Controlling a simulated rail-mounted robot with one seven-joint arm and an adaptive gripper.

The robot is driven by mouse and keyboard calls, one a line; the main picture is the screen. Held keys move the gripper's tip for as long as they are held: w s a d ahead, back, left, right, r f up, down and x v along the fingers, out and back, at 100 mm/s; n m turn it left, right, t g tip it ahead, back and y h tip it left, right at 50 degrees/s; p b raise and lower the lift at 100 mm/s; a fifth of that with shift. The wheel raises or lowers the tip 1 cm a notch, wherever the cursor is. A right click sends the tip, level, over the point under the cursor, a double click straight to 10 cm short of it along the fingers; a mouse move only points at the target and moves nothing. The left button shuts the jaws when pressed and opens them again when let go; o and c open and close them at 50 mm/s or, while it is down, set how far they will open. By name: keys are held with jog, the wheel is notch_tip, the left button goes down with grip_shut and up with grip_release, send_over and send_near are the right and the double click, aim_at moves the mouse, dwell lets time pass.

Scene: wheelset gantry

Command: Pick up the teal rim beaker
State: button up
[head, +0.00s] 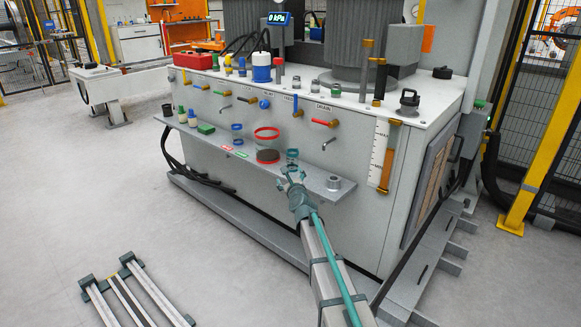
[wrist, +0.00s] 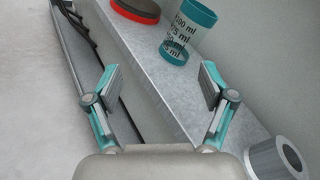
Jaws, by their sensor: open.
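The teal rim beaker (head: 292,155) is a clear cup with teal bands, standing on the grey shelf (head: 313,178) along the front of the machine. In the wrist view the beaker (wrist: 188,32) shows dark ml markings and stands ahead, slightly right of centre. My gripper (head: 291,178) is open and empty, in front of the beaker and over the shelf's front edge. In the wrist view its two fingers (wrist: 158,75) are spread wide, with bare shelf and the shelf edge between them. The beaker is beyond the fingertips, apart from them. In the head view my gripper sits just below the beaker.
A grey metal ring (head: 334,183) stands at the shelf's right end. Valve handles (head: 322,123) stick out from the panel above the shelf.

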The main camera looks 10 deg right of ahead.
aim_at(293, 161)
jog(key=m, duration=0.2)
jog(key=d+r+m+h, duration=0.1)
jog(key=m, duration=0.1)
jog(key=d+r+m+t, duration=0.1)
jog(key=m, duration=0.1)
jog(key=shift+w+d+h, duration=0.15)
jog(key=shift+w+h, duration=0.15)
jog(key=shift+h, duration=0.1)
jog(key=shift+m, duration=0.3)
jog(key=w, duration=1)
jog(key=shift+w+d, duration=0.2)
jog(key=shift+w, duration=0.2)
jog(key=shift+s, duration=0.1)
jog(key=c, duration=1.1)
